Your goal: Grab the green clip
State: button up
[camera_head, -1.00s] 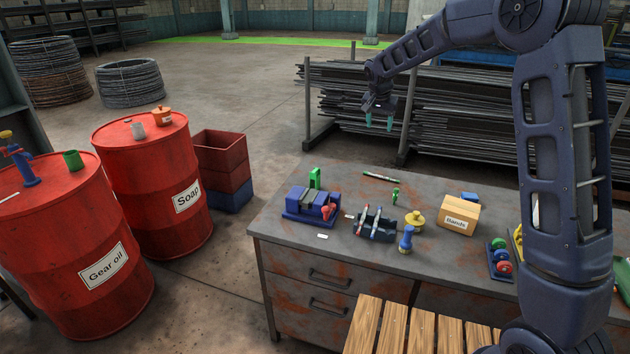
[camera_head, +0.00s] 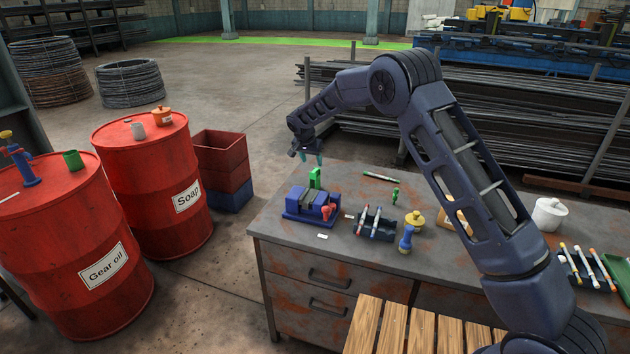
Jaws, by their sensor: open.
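Two small green things stand on the workbench (camera_head: 285,245), and I cannot tell for sure which is the clip. One is an upright green piece (camera_head: 315,178) just behind the blue vise (camera_head: 311,206). The other is a smaller green piece (camera_head: 396,194) near the middle of the bench, behind the dark pen rack.
A green-and-white marker (camera_head: 381,177) lies at the back of the bench. A dark rack (camera_head: 375,227) holds pens. A yellow knob (camera_head: 414,219) and a blue stamp-like piece (camera_head: 406,239) are beside it. My arm hides part of a cardboard box (camera_head: 452,220). Red drums (camera_head: 157,205) stand left.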

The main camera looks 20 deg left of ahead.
aim_at(315, 171)
jog(key=x, duration=0.9)
jog(key=shift+d+f, duration=0.2)
jog(key=shift+f, duration=0.1)
jog(key=c, duration=1)
